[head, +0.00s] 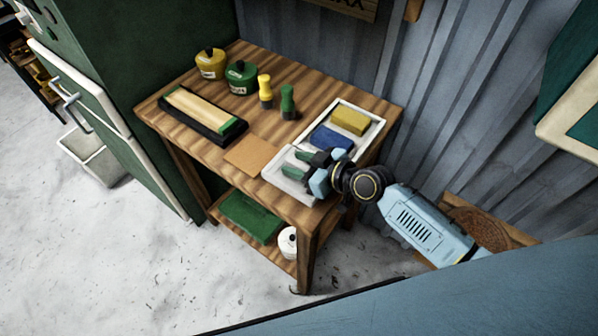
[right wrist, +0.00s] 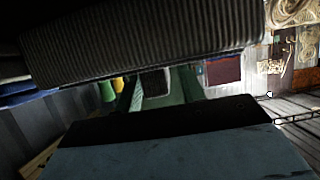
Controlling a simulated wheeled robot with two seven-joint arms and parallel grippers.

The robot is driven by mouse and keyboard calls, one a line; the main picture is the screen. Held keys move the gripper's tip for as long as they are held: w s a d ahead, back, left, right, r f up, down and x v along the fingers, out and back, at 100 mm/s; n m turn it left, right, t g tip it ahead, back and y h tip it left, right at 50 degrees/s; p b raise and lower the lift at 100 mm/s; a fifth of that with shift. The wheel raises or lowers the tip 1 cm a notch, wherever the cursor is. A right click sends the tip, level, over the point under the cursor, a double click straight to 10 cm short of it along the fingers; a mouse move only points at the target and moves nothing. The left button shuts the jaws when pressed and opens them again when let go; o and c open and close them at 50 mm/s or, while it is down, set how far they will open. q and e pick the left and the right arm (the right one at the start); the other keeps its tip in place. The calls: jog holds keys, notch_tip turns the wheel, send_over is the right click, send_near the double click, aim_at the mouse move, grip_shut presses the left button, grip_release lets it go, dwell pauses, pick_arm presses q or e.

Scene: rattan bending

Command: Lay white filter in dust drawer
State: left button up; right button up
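A white sorting tray (head: 373,138) at the table's right side holds a yellow block (head: 350,120), a blue block (head: 332,137) and, in its near part, something pale (head: 276,176) that I cannot tell from the tray itself. My right gripper (head: 293,165) is low over that near part, its green fingers apart with pale surface between them. In the right wrist view, the gap between the fingers (right wrist: 170,85) shows only background and no held filter. A long black tray (head: 215,133) with a beige, green-ended insert lies at left; I cannot tell whether it is the dust drawer. My left gripper is not in view.
A tan sheet (head: 252,155) lies left of the white tray. Yellow and green pots (head: 241,77) and two small bottles (head: 288,102) stand toward the back. A corrugated wall (head: 440,90) rises behind, and a green cabinet (head: 150,60) stands at left.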

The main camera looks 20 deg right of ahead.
grip_shut()
